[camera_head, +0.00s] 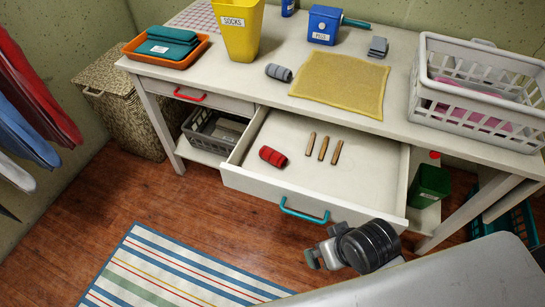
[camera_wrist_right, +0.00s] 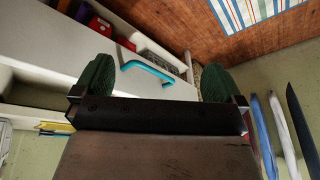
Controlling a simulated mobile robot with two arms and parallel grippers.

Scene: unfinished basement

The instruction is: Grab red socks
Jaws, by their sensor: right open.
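The red socks (camera_head: 272,156) are a small rolled bundle lying in the left part of the open white drawer (camera_head: 285,183). The drawer has a teal handle (camera_head: 304,211), which also shows in the right wrist view (camera_wrist_right: 147,68). My right gripper (camera_head: 315,255) is in front of the drawer, just below its handle and apart from the socks. In the right wrist view its two green fingers (camera_wrist_right: 157,85) are spread with nothing between them. A yellow bin labelled SOCKS (camera_head: 238,30) stands on the table top. My left gripper is not in view.
Several wooden pegs (camera_head: 323,148) lie beside the socks in the drawer. A grey roll (camera_head: 279,73), yellow cloth (camera_head: 341,84), blue box (camera_head: 324,24), orange tray (camera_head: 134,51) and white basket (camera_head: 433,85) are on the table (camera_head: 385,128). A striped rug (camera_head: 170,270) lies on the floor.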

